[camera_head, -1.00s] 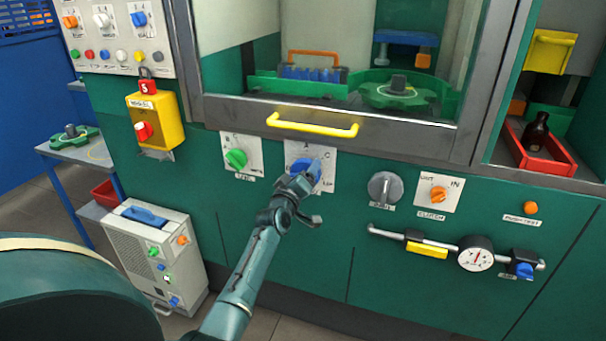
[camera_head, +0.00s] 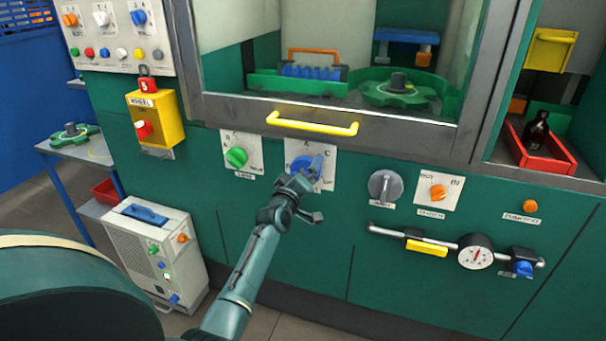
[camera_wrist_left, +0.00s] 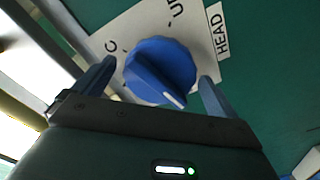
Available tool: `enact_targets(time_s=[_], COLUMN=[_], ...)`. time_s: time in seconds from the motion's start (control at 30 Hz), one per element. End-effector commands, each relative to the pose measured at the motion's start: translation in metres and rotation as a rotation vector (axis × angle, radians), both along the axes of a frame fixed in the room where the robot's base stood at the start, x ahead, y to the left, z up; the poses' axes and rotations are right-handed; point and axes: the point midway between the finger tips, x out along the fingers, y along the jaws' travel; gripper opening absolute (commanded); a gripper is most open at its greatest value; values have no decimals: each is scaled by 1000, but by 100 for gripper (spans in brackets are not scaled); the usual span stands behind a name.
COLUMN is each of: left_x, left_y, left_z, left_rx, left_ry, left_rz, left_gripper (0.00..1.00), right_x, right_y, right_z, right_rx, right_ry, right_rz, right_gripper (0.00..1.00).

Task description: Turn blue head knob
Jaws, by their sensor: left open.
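The blue head knob (camera_head: 301,163) sits on a white plate (camera_head: 325,180) on the green machine front, below the yellow handle. In the left wrist view the knob (camera_wrist_left: 161,71) is round with a raised ridge and a white pointer mark toward the lower right; a HEAD label is beside it. My left gripper (camera_head: 306,177) is at the plate. In the left wrist view its open fingers (camera_wrist_left: 155,85) stand on either side of the knob, with visible gaps. The gripper partly hides the knob in the head view. My right gripper is not in view.
A green knob (camera_head: 236,158) is to the left, and a grey knob (camera_head: 384,186) and orange knob (camera_head: 438,192) are to the right. The yellow handle (camera_head: 312,123) juts out above. A bar with a gauge (camera_head: 475,252) is at lower right.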

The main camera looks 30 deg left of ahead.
Motion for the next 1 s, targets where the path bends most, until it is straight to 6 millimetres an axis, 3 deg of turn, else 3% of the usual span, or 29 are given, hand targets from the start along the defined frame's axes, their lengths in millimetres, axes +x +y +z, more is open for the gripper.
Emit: enact_targets(time_s=[0.23, 0.37, 0.8, 1.0], left_x=[-3, -17, -106, -125], left_y=[-1, -5, -25, -30], left_z=[0, 0, 0, 0], left_rx=[0, 1, 1, -1], left_ry=[0, 1, 2, 1], left_rz=[0, -1, 0, 1], left_gripper=[97, 97, 97, 97], right_x=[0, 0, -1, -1], right_y=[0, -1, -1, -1], right_z=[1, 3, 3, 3], right_rx=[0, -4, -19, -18], right_ry=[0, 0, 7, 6], right_rz=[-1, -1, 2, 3], right_gripper=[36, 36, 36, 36])
